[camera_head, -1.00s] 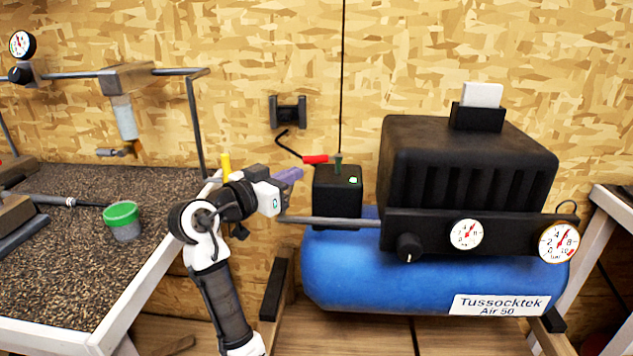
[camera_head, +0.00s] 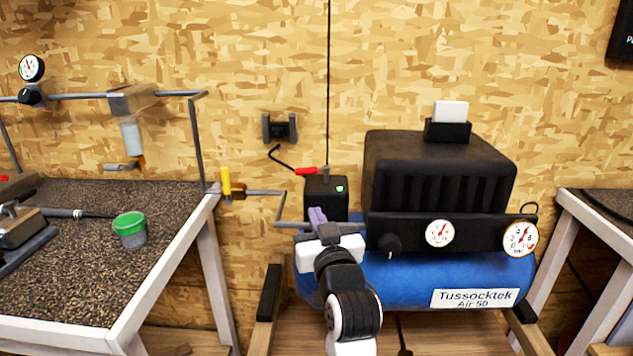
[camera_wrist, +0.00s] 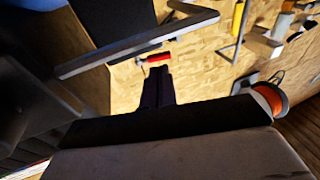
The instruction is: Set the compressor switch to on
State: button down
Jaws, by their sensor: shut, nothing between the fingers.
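The blue compressor (camera_head: 400,275), labelled Tussocktek Air 50, stands on a wooden stand. A black box (camera_head: 325,199) at its left end has a small lit green mark and a short stem on top. A red-tipped lever (camera_head: 306,171) sits at the top of this box, pointing left; a red piece also shows in the wrist view (camera_wrist: 158,58), just beyond the fingertips. I take the box as the switch. My gripper (camera_head: 317,214) is shut and empty, in front of the box's lower left, below the lever. Its closed dark fingers also show in the wrist view (camera_wrist: 158,84). Contact cannot be told.
A grey pipe (camera_head: 280,212) with a yellow-handled valve (camera_head: 226,182) runs left of the box. A black knob (camera_head: 390,245) and two gauges are on the compressor front. A workbench (camera_head: 90,255) with a green-lidded tub (camera_head: 130,230) stands left. A wall hook (camera_head: 279,127) is above.

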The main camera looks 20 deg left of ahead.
jog(key=n+y, duration=0.1)
jog(key=y, duration=0.1)
send_near(306, 173)
jog(key=p+x, duration=0.4)
jog(key=x, duration=0.2)
jog(key=shift+w, duration=0.1)
dwell(0.3)
jog(key=shift+w+a+b, duration=0.25)
jog(key=shift+w+a, duration=0.05)
jog(key=shift+a, duration=0.3)
jog(key=shift+w+a+b, duration=0.2)
jog(key=shift+w+a, duration=0.05)
jog(key=shift+a, duration=0.3)
jog(key=shift+r, duration=0.1)
jog(key=shift+s, duration=0.15)
